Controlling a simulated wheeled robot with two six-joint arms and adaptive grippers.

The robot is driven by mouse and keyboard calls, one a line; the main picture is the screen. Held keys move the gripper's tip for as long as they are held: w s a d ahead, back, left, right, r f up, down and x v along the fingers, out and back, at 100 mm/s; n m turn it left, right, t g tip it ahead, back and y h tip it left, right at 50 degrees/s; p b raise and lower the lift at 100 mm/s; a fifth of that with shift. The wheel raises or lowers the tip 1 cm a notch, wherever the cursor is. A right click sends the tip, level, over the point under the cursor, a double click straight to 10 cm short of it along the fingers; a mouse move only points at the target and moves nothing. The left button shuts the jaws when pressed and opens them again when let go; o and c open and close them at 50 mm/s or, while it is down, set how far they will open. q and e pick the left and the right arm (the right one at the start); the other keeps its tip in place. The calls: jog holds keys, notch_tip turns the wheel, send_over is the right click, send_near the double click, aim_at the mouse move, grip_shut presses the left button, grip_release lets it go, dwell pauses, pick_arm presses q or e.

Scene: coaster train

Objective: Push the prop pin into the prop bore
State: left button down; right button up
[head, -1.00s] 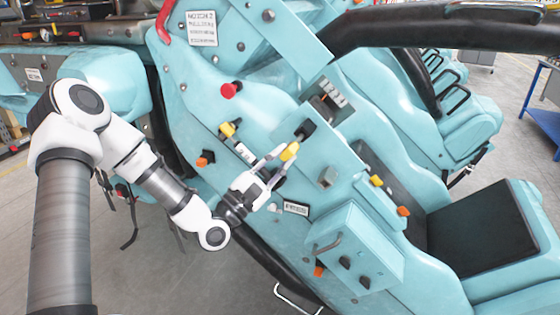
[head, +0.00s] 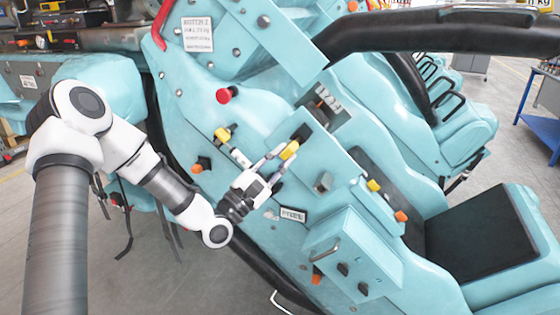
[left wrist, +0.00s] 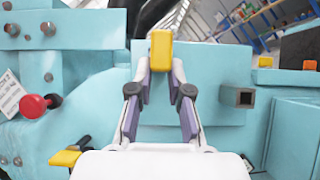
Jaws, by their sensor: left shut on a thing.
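A yellow block-shaped piece, apparently the prop pin's grip (head: 289,150), is held between the fingertips of my left gripper (head: 281,157). In the left wrist view the yellow grip (left wrist: 161,50) stands upright between the tips of the gripper (left wrist: 160,75), in front of a light-blue panel. The pin's shaft is hidden behind the grip. A dark part (head: 302,133) on the light-blue side lies just beyond the yellow grip in the head view. It may be the prop bore; I cannot see its opening or whether the pin touches it. My right gripper is out of view.
A red knob (head: 223,95) and another yellow-and-black piece (head: 223,134) are on the panel up and left of the gripper. A grey square socket (head: 324,182) juts out at the right. A box with a handle (head: 345,255) sits below.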

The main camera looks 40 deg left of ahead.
pick_arm(q)
jog(key=shift+w+a+b, duration=0.15)
jog(key=shift+w+b, duration=0.2)
jog(key=shift+w, duration=0.3)
jog(key=shift+w+a+b, duration=0.15)
jog(key=shift+w+b, duration=0.2)
jog(key=shift+w, duration=0.25)
jog(key=c, duration=1)
grip_release()
jog(key=v, duration=0.7)
jog(key=shift+s+f, duration=0.1)
jog(key=shift+s, duration=0.05)
jog(key=shift+a, duration=0.1)
